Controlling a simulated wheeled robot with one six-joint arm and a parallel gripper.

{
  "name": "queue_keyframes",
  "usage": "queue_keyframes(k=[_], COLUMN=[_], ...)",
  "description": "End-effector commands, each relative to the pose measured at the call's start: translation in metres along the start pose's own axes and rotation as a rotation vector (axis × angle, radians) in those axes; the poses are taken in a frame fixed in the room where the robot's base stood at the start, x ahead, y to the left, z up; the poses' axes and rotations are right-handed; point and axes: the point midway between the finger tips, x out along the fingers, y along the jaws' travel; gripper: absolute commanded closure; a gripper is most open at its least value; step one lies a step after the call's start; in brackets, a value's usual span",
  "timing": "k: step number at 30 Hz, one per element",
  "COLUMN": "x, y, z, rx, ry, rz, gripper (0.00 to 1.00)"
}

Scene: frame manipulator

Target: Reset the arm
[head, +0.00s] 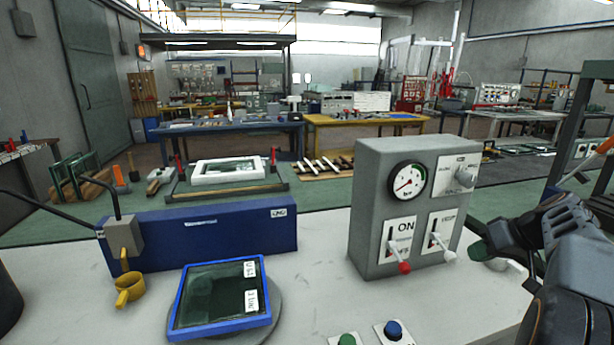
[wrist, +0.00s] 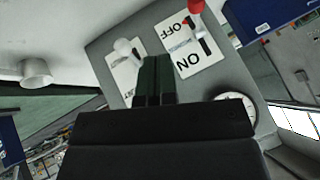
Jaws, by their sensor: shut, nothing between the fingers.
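My gripper (wrist: 154,75) is shut and empty, its two dark green fingers together in the wrist view. In the head view, my gripper's dark tip (head: 482,249) shows at the right, beside the grey control box (head: 384,170). In the wrist view the box (wrist: 105,48) appears upside down behind the fingers. The box carries a gauge (head: 407,182), a knob (head: 466,176), a red-tipped lever (head: 404,267) under an ON label and a white-tipped lever (head: 449,255). I cannot tell whether the fingers touch the box.
A blue-framed panel (head: 178,322) rests on a round grey plate on the white table (head: 320,270). A blue block (head: 200,243) and a yellow cup-shaped part (head: 129,290) are at the left. Green (head: 347,340) and blue (head: 393,330) buttons sit at the front edge. Workbenches stand behind.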

Motion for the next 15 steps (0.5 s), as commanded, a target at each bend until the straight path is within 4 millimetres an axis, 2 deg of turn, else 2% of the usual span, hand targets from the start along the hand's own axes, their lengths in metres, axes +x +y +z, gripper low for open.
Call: queue_keyframes(k=[2, 4, 6, 9, 12, 15], x=[0.017, 0.029, 0.041, 0.054, 0.062, 0.064], y=[0.011, -0.001, -0.027, -0.071, -0.117, -0.153], z=[0.028, 0.050, 0.070, 0.097, 0.125, 0.147], rx=[0.188, 0.326, 0.409, 0.440, 0.379, 0.259], ry=[-0.063, -0.126, -0.184, -0.234, -0.253, -0.256], rz=[0.065, 0.145, 0.235, 0.351, 0.436, 0.469], gripper=[1.00, 1.00, 1.00, 1.00, 1.00, 1.00])
